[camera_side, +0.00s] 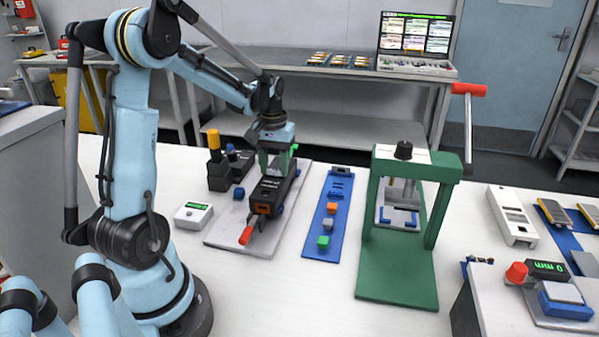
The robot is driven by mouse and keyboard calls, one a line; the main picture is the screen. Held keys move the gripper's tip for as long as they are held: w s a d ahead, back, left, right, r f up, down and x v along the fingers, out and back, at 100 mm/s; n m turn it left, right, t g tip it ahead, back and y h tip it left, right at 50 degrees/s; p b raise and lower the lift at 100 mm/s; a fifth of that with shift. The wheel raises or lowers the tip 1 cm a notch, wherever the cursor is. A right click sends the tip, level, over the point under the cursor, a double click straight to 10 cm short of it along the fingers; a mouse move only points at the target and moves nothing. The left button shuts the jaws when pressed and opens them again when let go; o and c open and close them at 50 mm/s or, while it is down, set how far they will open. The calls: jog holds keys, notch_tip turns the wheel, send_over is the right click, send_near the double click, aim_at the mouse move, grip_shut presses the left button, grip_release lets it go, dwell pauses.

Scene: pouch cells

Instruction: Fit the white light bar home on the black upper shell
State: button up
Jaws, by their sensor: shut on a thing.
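The black upper shell (266,191) appears as the long dark body lying on the grey plate (232,232), with an orange patch near its front end. My gripper (278,164), with green fingers, is low over the rear part of this dark body. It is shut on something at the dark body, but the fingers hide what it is. I cannot make out the white light bar; it may be hidden between the fingers. I cannot tell whether anything is seated on the shell.
A red-handled tool (246,234) lies at the plate's front. A blue strip (319,248) with small coloured blocks and a green press (395,287) stand to the right. A small white meter (194,215) is left, a black holder (219,174) behind. A white housing (512,216) lies far right.

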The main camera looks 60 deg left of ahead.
jog(key=shift+f, duration=0.45)
jog(key=shift+r, duration=0.2)
jog(key=shift+r, duration=0.25)
jog(key=shift+a, duration=0.1)
dwell(0.6)
jog(key=shift+f, duration=0.45)
dwell(0.9)
jog(key=shift+r, duration=0.45)
jog(key=shift+f, duration=0.45)
dwell(0.6)
jog(key=o, duration=1.1)
